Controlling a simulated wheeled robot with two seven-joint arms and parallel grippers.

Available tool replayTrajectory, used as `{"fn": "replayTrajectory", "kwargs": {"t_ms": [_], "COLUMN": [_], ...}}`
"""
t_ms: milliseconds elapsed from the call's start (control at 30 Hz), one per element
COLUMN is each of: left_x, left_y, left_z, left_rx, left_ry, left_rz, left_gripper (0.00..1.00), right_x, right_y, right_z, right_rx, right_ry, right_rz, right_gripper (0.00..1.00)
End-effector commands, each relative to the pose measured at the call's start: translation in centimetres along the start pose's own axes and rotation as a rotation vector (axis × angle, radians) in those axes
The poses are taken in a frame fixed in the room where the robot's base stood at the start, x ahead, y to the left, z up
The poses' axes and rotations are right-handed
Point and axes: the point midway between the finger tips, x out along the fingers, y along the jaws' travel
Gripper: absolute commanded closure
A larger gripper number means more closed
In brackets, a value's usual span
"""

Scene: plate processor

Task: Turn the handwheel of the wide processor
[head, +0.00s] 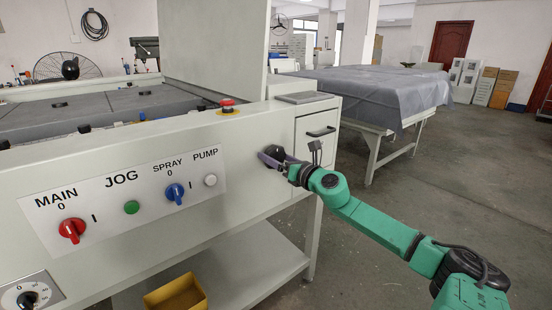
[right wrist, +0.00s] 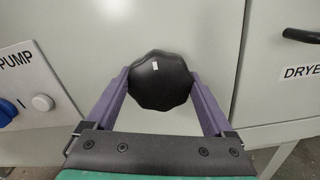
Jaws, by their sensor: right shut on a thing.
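The handwheel (right wrist: 160,82) is a black, lobed knob with a small white mark near its top. It sits on the pale front panel of the wide processor (head: 255,140). My right gripper (right wrist: 160,90) has its two purple fingers on either side of the knob and is shut on it. In the head view my right gripper (head: 270,156) is at the panel's right part and hides most of the handwheel. My left gripper is not in view.
Left of the handwheel are the white PUMP button (head: 211,180), blue SPRAY switch (head: 175,193), green JOG button (head: 131,207) and red MAIN switch (head: 72,230). A red emergency button (head: 227,104) is above. The dryer handle (head: 321,132) is to the right. A yellow bin (head: 176,294) sits below.

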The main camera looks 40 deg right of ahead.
Motion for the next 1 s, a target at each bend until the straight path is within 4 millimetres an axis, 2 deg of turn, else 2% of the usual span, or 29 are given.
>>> {"fn": "replayTrajectory", "kwargs": {"t_ms": [167, 367, 1000], "left_x": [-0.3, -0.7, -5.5], "left_y": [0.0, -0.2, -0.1], "left_z": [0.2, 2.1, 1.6], "left_rx": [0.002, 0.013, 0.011], "left_ry": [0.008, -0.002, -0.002], "left_rz": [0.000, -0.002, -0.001], "left_gripper": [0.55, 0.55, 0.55], "right_x": [0.0, 0.0, 0.0], "right_y": [0.1, 0.1, 0.1], "right_z": [0.1, 0.2, 0.2], "right_rx": [0.034, 0.128, 0.689], "right_ry": [0.001, 0.000, 0.002], "right_rz": [0.001, 0.001, 0.001], "right_gripper": [0.69, 0.69, 0.69]}}
